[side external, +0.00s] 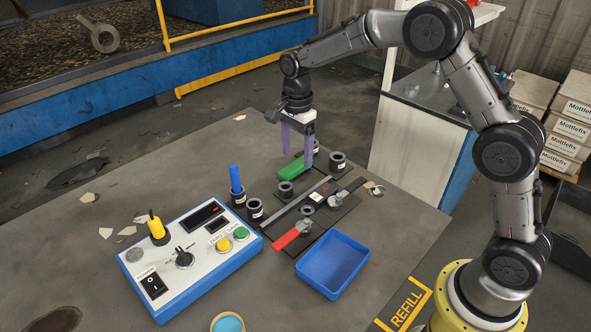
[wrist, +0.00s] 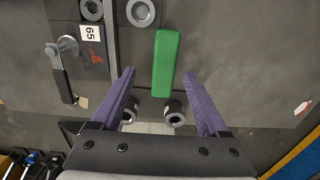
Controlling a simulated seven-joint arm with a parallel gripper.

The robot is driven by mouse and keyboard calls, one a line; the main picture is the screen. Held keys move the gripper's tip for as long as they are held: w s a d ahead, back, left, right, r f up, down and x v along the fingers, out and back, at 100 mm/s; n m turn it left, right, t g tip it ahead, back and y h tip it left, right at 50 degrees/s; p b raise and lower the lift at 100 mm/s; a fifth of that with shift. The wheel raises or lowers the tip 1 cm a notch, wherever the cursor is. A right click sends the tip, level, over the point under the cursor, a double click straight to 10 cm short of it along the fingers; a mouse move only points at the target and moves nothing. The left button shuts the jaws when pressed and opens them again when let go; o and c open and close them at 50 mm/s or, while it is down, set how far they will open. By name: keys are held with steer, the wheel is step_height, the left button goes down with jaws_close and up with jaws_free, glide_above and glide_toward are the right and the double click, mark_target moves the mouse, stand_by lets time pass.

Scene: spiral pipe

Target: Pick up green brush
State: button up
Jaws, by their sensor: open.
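The green brush (side external: 291,169) lies near the far side of the black fixtures on the grey table. In the wrist view it appears as a long green block (wrist: 166,62), running up and down the picture. My gripper (side external: 296,160) points down with its two purple fingers apart and nothing held. In the wrist view, the open fingers (wrist: 160,75) appear on either side of the brush's lower end. A finger overlaps the brush's right end in the side view. I cannot tell how far the fingertips are above it.
Black ring-shaped holders (side external: 338,161) stand close to the brush. A red-handled tool (side external: 290,236) and a blue tray (side external: 332,264) lie nearer the camera. A control box (side external: 190,256) and an upright blue stick (side external: 235,178) are at left.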

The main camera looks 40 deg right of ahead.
mark_target(296, 165)
steer(key=f, duration=0.5)
steer(key=shift+w+d, duration=0.1)
steer(key=shift+w, duration=0.2)
jaws_close()
